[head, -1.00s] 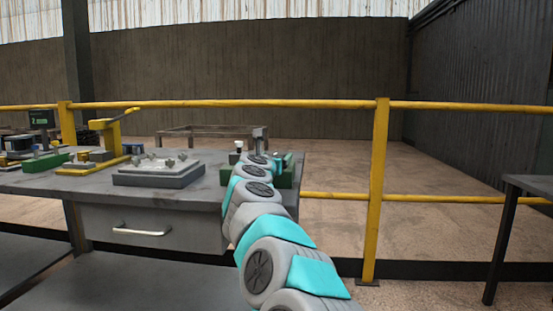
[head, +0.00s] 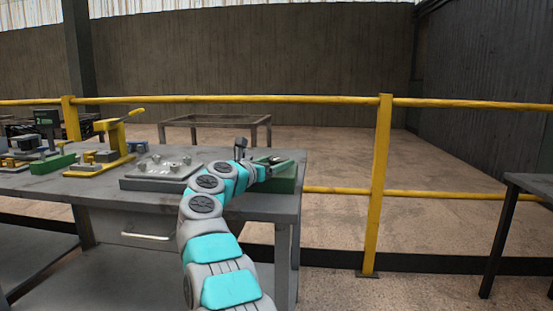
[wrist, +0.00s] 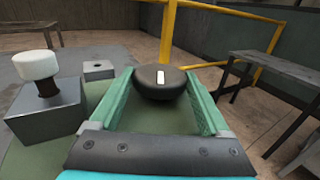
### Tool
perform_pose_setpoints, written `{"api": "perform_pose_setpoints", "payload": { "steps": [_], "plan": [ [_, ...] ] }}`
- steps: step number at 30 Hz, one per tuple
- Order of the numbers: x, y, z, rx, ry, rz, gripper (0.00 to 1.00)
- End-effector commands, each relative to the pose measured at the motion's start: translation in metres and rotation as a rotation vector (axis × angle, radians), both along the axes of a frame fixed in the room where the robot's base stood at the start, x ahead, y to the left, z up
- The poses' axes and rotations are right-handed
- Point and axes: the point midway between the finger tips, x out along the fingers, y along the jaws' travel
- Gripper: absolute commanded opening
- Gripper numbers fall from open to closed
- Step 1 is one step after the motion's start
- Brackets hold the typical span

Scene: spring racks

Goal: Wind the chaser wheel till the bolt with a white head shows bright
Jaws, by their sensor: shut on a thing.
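The chaser wheel appears as a dark round knob (wrist: 150,92) with a short white mark on top, in the middle of the wrist view. My gripper (wrist: 162,96) is shut on it, one green finger at each side. The white-headed bolt (wrist: 36,65) stands upright on a dark neck in a grey block (wrist: 50,113), left of my gripper. Its head looks plain white, with no clear glow. In the head view my arm hides the wheel and bolt; the green fixture (head: 285,181) shows at the bench's right end.
A smaller grey block (wrist: 98,69) with a hole is beyond the bolt. The grey bench (head: 60,186) also bears a grey plate with several knobs (head: 163,172) and a yellow fixture (head: 112,150). A yellow rail (head: 330,190) runs behind. Another dark table (wrist: 262,72) stands at right.

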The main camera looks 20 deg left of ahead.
Motion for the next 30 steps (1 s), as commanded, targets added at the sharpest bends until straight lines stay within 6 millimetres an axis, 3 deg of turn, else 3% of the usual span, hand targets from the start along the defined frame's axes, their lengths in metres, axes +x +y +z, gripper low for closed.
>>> {"api": "perform_pose_setpoints", "payload": {
  "steps": [21, 22, 27, 30],
  "plan": [
    [0.0001, 0.0013, 0.0017, -0.001, -0.003, -0.029, 0.25],
    [0.0001, 0.0013, 0.0017, -0.001, -0.003, -0.029, 0.81],
    [0.0002, 0.0011, 0.0012, -0.001, -0.002, -0.030, 1.00],
    [0.0003, 0.0010, 0.0008, -0.001, -0.002, -0.030, 1.00]
  ]
}}
